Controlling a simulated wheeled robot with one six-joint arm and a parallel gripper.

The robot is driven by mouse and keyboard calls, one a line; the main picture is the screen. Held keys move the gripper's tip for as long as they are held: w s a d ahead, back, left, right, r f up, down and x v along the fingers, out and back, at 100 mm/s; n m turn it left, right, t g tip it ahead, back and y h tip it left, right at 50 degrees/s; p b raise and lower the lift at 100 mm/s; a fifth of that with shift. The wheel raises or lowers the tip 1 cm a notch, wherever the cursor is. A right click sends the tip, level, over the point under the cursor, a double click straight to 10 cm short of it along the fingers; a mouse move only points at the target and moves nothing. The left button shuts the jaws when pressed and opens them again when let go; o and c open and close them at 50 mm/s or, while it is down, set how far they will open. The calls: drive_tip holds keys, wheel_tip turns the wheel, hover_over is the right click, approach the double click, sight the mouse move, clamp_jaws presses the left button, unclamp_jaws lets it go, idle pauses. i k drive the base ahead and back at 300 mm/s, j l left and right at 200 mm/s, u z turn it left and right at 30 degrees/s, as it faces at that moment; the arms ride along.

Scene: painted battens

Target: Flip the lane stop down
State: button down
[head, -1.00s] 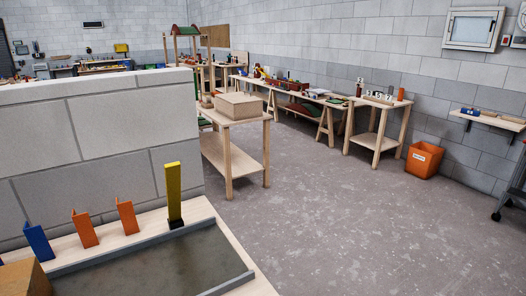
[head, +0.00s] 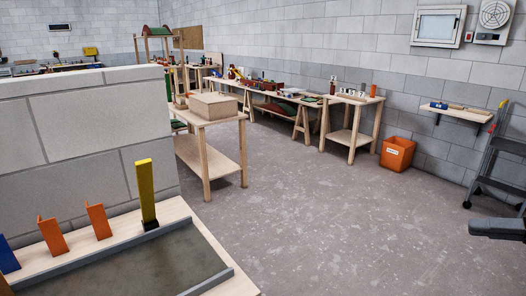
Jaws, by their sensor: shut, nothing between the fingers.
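A yellow upright batten (head: 147,191) stands in a small black base at the back edge of the grey-rimmed lane (head: 222,282), on the bench at lower left. It looks like the lane stop and is standing up. My gripper (head: 478,227) shows only as a dark blunt end at the right edge, shut and empty. It is far to the right of the yellow batten and touches nothing that I can see. The rest of it is out of frame.
Two orange battens (head: 98,222) and a blue one (head: 7,258) stand left of the yellow one. A block wall (head: 80,130) rises behind. A table with a box (head: 214,106), an orange bin (head: 397,152) and a ladder-like cart (head: 492,165) stand beyond. The middle floor is clear.

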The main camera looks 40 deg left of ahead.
sight(144, 169)
drive_tip(key=i+z, duration=0.15)
drive_tip(key=i, duration=0.6)
drive_tip(key=i+u, duration=0.45)
drive_tip(key=i+l+u, duration=0.1)
drive_tip(key=i+u, duration=0.35)
drive_tip(key=i+l+u, duration=0.45)
drive_tip(key=i, duration=0.15)
drive_tip(key=i+j+u, duration=0.2)
drive_tip(key=u, duration=0.25)
drive_tip(key=i+u, duration=0.65)
drive_tip(key=u, duration=0.25)
drive_tip(key=i+u, duration=0.3)
drive_tip(key=u, duration=0.15)
drive_tip(key=i+j+u, duration=0.25)
drive_tip(key=u, duration=0.15)
drive_tip(key=i+j+u, duration=0.1)
drive_tip(key=i+u, duration=0.3)
